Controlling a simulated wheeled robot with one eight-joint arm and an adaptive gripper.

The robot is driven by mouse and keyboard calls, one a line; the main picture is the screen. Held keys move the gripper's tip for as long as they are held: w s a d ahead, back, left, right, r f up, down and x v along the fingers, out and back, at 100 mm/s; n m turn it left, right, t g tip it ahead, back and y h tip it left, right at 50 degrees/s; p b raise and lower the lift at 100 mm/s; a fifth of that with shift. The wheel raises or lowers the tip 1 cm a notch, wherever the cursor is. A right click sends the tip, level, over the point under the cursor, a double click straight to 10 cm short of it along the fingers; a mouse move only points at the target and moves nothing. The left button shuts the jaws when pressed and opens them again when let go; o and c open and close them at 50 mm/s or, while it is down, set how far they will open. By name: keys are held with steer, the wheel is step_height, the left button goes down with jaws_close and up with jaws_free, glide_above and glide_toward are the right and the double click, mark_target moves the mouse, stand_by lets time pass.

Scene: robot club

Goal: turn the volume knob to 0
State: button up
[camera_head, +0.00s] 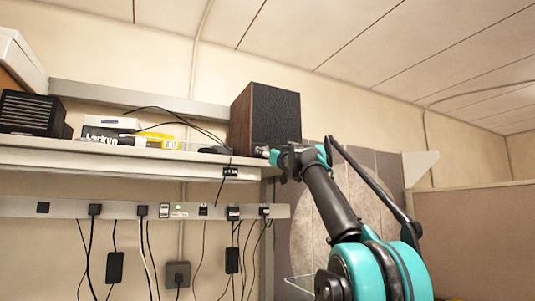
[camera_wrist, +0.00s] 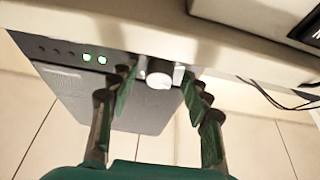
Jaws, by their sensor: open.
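The volume knob (camera_wrist: 159,72) is a pale round knob near the upper middle of the wrist view. It is on a dark-fronted speaker (camera_wrist: 100,100), near two green lights (camera_wrist: 95,58). The speaker (camera_head: 274,122) stands at the right end of the shelf in the head view, with brown wood sides. My gripper (camera_wrist: 158,78) is open, with one finger on each side of the knob and visible gaps between. In the head view my gripper (camera_head: 268,153) is at the speaker's lower front. Any mark on the knob is too small to read.
The shelf (camera_head: 120,158) holds a black box (camera_head: 32,114), a yellow-and-white package (camera_head: 160,142) and loose black cables. A power strip (camera_head: 60,208) with several plugs and hanging cords runs below. A partition (camera_head: 475,235) stands at the right.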

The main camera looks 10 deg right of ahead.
steer(key=shift+c, duration=0.2)
jaws_close()
steer(key=shift+n, duration=0.5)
steer(key=n+g+y, duration=0.1)
steer(key=n, duration=0.3)
steer(key=n+g+y, duration=0.1)
steer(key=n+y, duration=0.1)
steer(key=n, duration=0.2)
steer(key=n+g+y, duration=0.2)
steer(key=n, duration=0.2)
steer(key=shift+w+d+r, duration=0.15)
steer(key=shift+d, duration=0.25)
steer(key=shift+n, duration=0.3)
